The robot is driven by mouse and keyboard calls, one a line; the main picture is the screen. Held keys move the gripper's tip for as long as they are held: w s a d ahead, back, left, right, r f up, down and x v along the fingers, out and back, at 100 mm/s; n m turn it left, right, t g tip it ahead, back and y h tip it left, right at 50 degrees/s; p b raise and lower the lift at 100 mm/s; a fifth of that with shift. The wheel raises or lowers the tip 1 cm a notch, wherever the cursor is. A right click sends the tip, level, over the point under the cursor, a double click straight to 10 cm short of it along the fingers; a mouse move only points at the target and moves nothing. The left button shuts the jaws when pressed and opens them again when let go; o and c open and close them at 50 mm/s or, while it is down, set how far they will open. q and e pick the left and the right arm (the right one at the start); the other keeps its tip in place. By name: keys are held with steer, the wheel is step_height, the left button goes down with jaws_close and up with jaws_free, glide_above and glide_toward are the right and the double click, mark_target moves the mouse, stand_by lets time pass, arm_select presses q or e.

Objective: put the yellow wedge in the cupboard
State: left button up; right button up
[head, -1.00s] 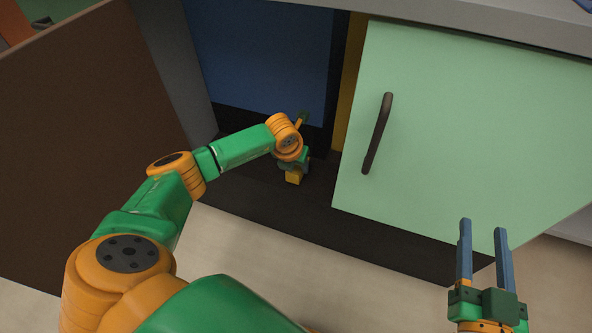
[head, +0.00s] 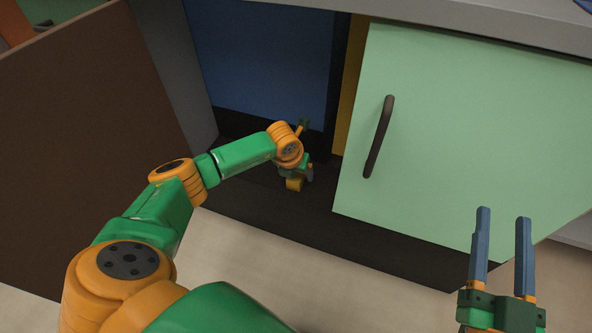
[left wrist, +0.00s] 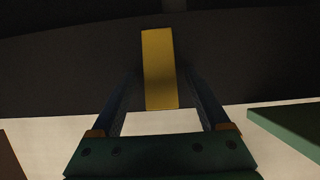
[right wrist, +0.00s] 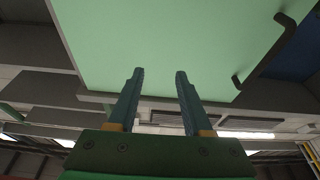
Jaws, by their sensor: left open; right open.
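The yellow wedge (head: 294,184) is low in the cupboard opening, on or just above the dark cupboard floor (head: 262,195). My left gripper (head: 305,178) is open around it. In the left wrist view the wedge (left wrist: 160,68) stands between the two spread fingers, with a gap on each side. My left wrist hides part of it in the head view. The cupboard has a blue inner back (head: 262,60) and a mint-green door (head: 450,130) across its right part. My right gripper (head: 503,214) is open and empty in front of that door's lower right.
A dark handle (head: 379,137) sticks out from the mint-green door. A large brown panel (head: 85,140) stands at the left of the opening. A grey top edge (head: 480,22) runs above. Pale floor (head: 240,240) in front is clear.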

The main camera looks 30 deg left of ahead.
mark_target(297, 174)
arm_select(q)
steer(key=shift+r, duration=0.2)
steer(key=shift+p+v, duration=0.65)
steer(key=shift+v, duration=0.2)
steer(key=shift+p+v, duration=0.55)
steer(key=shift+v, duration=0.45)
arm_select(e)
step_height(297, 174, down, 14)
steer(key=s+d+g+h, duration=0.2)
steer(key=g+h, duration=0.1)
steer(key=g, duration=0.5)
arm_select(q)
steer(key=shift+p+v, duration=0.6)
steer(key=shift+v, duration=0.6)
steer(key=p+v, duration=0.2)
steer(key=v, duration=0.3)
steer(key=shift+s+r, duration=0.15)
steer(key=shift+r, duration=0.1)
arm_select(e)
steer(key=s+d+f+m+g+h, duration=0.1)
steer(key=s+d+f+g, duration=0.3)
steer(key=s+f+g, duration=0.5)
steer(key=s+f, duration=0.3)
steer(key=shift+g+h, duration=0.3)
steer(key=shift+h, duration=0.1)
steer(key=shift+s+f, duration=0.1)
